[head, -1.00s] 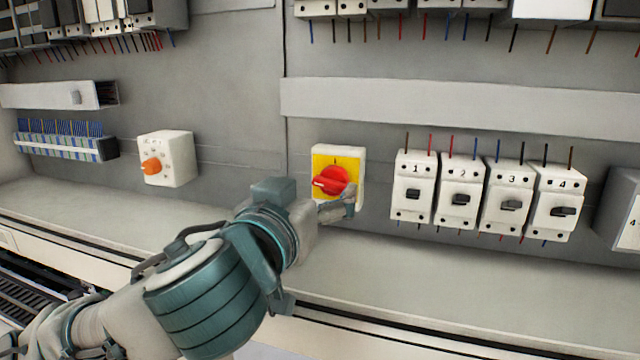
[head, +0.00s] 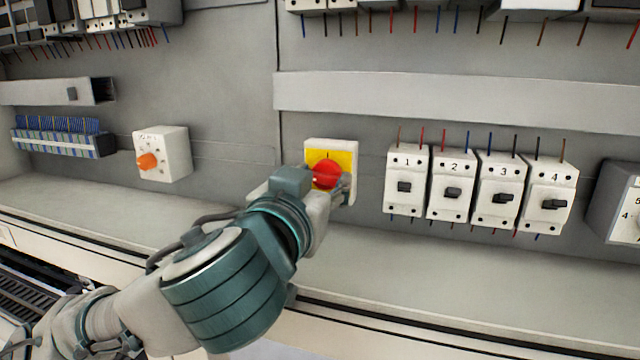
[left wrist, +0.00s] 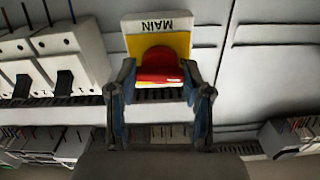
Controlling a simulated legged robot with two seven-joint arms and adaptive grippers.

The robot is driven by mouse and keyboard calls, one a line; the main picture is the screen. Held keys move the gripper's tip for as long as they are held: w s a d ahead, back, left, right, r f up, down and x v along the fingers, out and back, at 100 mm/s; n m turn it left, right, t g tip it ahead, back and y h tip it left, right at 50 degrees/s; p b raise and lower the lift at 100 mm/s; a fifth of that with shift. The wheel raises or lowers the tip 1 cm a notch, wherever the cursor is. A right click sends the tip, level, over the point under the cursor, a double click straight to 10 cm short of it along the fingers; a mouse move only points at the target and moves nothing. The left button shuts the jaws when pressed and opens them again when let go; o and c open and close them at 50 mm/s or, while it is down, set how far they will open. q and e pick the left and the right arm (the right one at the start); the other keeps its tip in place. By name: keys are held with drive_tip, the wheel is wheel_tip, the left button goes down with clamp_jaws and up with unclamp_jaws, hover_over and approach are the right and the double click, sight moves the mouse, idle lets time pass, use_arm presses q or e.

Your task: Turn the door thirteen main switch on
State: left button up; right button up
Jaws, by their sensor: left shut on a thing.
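The main switch has a yellow plate (head: 344,157) in a white housing and a red rotary knob (head: 327,173). In the left wrist view the plate reads MAIN upside down (left wrist: 160,26), and the red knob (left wrist: 160,66) sits between the two fingers. My left gripper (head: 330,184) is at the switch, shut on the red knob, with a finger on either side of it. The gripper hides the lower left of the knob and housing in the head view, so the knob's exact angle is hard to tell. My right gripper is not in view.
Several numbered white breakers (head: 453,190) stand close to the right of the switch. A white box with an orange knob (head: 161,154) is to the left. A grey duct (head: 440,100) runs above. The ledge (head: 420,265) below is clear.

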use_arm(q)
drive_tip(key=shift+w+f+m, duration=0.1)
drive_tip(key=shift+f+m, duration=0.1)
drive_tip(key=shift+m, duration=3.95)
drive_tip(key=shift+f+m, duration=0.15)
drive_tip(key=shift+m, duration=4)
drive_tip(key=o, duration=1.2)
drive_tip(key=shift+c, duration=0.2)
drive_tip(key=shift+w+r, duration=0.1)
drive_tip(key=shift+w, duration=0.1)
